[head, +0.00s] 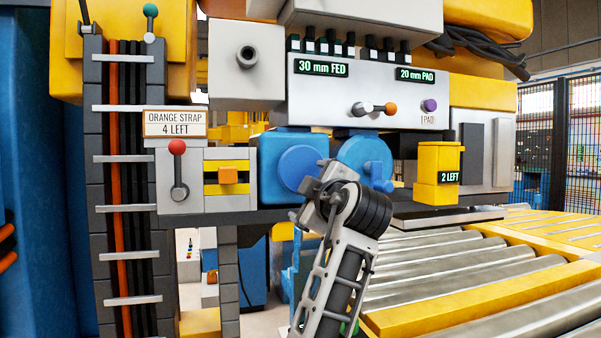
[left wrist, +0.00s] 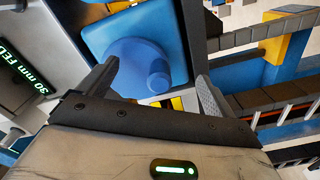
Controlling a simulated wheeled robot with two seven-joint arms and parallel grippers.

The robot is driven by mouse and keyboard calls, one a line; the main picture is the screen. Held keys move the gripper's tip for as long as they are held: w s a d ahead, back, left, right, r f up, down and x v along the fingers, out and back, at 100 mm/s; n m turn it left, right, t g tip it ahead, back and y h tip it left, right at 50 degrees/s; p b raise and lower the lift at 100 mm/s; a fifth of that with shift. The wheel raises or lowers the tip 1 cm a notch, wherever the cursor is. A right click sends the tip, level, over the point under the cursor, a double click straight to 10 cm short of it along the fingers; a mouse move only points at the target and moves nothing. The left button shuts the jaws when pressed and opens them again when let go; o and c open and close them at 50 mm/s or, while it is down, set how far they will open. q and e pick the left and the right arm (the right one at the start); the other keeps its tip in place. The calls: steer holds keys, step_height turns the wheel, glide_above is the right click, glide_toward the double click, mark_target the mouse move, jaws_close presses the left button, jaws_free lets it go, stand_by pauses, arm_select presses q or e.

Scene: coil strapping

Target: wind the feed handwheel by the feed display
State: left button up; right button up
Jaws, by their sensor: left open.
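The feed display (head: 321,68), reading "30 mm FED", also shows at the left edge of the left wrist view (left wrist: 28,72). Below it, a blue handwheel (head: 296,166) sits on a blue housing. The left wrist view shows a blue handwheel (left wrist: 130,65) with a short round knob (left wrist: 158,85); in the head view my gripper hides this knob. My left gripper (head: 311,188) is open in front of the wheel's lower right side. In the left wrist view its fingers (left wrist: 157,74) stand on either side of the knob; contact is not clear. My right gripper is not in view.
A second blue wheel (head: 365,155) stands just right of my left gripper. A yellow box (head: 438,172) reads "2 LEFT". Rollers (head: 450,270) lie at the lower right.

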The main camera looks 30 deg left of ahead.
arm_select(q)
steer(key=b+v, duration=0.1)
steer(key=v, duration=0.5)
stand_by(0.4)
stand_by(0.3)
